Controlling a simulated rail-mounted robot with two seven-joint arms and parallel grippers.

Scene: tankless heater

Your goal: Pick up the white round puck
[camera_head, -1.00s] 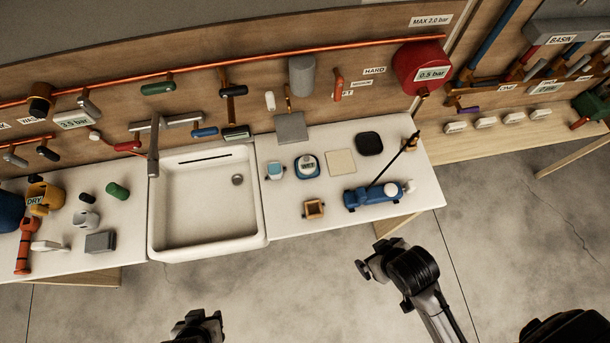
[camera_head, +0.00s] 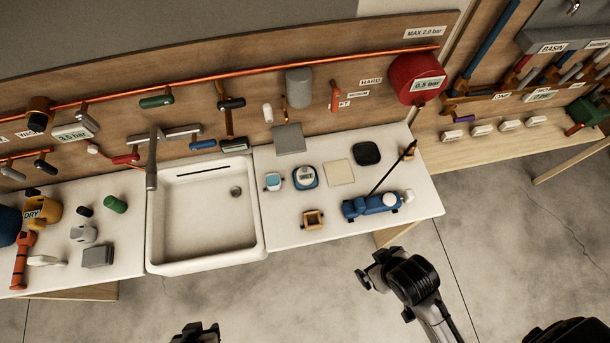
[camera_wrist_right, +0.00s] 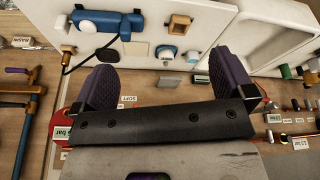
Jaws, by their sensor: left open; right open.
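A white round piece marked WET (camera_head: 305,176), which looks like the puck, sits on a blue-rimmed base on the white counter, right of the sink. In the right wrist view a white dome with a blue rim (camera_wrist_right: 166,52), seemingly the same piece, shows between the fingers but farther off. My right gripper (camera_wrist_right: 163,57) is open and empty, its two dark ribbed fingers wide apart. My left gripper (camera_head: 196,331) is at the bottom edge of the head view, partly cut off, open and away from the counter.
A small blue-and-white cup (camera_head: 273,181), a beige square (camera_head: 339,173), a black pad (camera_head: 367,153), a wooden box (camera_head: 313,219) and a blue pump (camera_head: 370,206) surround the puck. The sink (camera_head: 205,220) lies left. Copper pipe (camera_head: 250,72) runs along the wall.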

